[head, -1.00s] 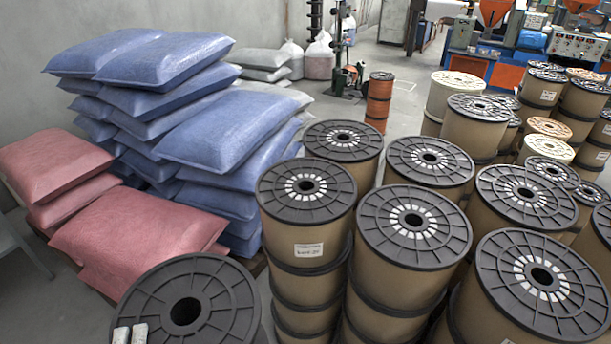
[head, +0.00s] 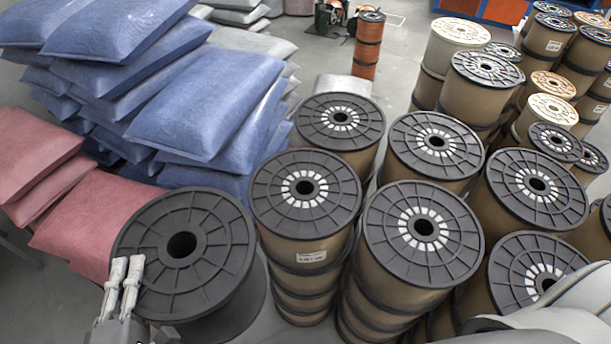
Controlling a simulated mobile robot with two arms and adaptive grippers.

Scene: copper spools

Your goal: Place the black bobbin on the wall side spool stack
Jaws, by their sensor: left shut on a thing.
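The black bobbin (head: 225,225) is at the lower left in the head view, its upper flange facing up with a dark centre hole. My left gripper (head: 127,270) is shut on the flange's near left rim. Just right of the bobbin is a stack of tan spools with black flanges (head: 305,215). More spool stacks stand behind it (head: 340,135) and to its right (head: 422,240). Which one is the wall side stack is not certain. The bobbin's underside is hidden. My right gripper is out of view.
Blue sacks (head: 205,115) are piled high behind the bobbin, with pink sacks (head: 85,220) at left. An orange spool stack (head: 368,50) stands at the back. More spools (head: 535,185) crowd the right. Open floor (head: 310,62) shows at the back.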

